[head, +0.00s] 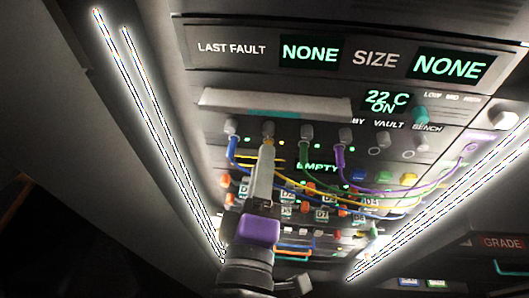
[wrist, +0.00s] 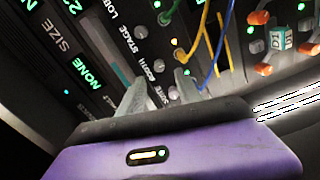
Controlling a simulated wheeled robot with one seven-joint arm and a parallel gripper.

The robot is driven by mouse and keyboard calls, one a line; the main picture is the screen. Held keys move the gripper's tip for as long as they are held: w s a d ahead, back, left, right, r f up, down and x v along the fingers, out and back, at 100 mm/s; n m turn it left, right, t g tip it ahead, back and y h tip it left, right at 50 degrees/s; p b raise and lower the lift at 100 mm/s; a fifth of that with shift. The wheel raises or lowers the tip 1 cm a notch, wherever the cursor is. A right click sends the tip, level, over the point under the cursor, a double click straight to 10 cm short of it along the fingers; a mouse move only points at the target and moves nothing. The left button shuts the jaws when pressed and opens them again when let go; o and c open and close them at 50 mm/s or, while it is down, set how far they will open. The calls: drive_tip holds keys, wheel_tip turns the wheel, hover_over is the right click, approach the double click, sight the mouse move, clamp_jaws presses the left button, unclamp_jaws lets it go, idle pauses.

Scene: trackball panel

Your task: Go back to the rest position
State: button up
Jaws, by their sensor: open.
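My gripper (head: 267,155) reaches up from the bottom of the head view, its purple body below grey fingers, in front of the trackball panel (head: 190,60). In the wrist view, the two grey fingers of my gripper (wrist: 160,80) stand apart with nothing seen between them. They point toward the panel face, near its small labels and cables. Whether a fingertip touches the panel, I cannot tell. In the head view the fingers cover part of the panel's middle.
Blue (head: 233,152), green (head: 304,158) and purple (head: 341,162) cables hang from plugs near my gripper. Orange knobs (wrist: 262,18) and a teal cube marked D1 (wrist: 283,39) stand off the panel. Bright light strips (head: 160,130) run along the sides.

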drive_tip(key=shift+s, duration=0.75)
drive_tip(key=a+r+y, duration=0.2)
drive_tip(key=a+y, duration=0.2)
drive_tip(key=s+d+f+m+g+y+b, duration=0.1)
drive_tip(key=s+d+f+m+y, duration=0.1)
drive_tip(key=s+f+y, duration=0.4)
drive_tip(key=s+d+f+m+g+h+b, duration=0.1)
drive_tip(key=s+d+f+m+h, duration=0.3)
drive_tip(key=d, duration=0.8)
drive_tip(key=s+d+f+m+g+h+b, duration=0.1)
drive_tip(key=s+d+f+m+h, duration=0.4)
drive_tip(key=s+d, duration=0.8)
wheel_tip(320, 180, down, 4)
drive_tip(key=m+b, duration=0.1)
drive_tip(key=m, duration=0.2)
drive_tip(key=shift+s+f+m, duration=0.15)
drive_tip(key=shift+s+m, duration=0.05)
drive_tip(key=shift+m, duration=0.2)
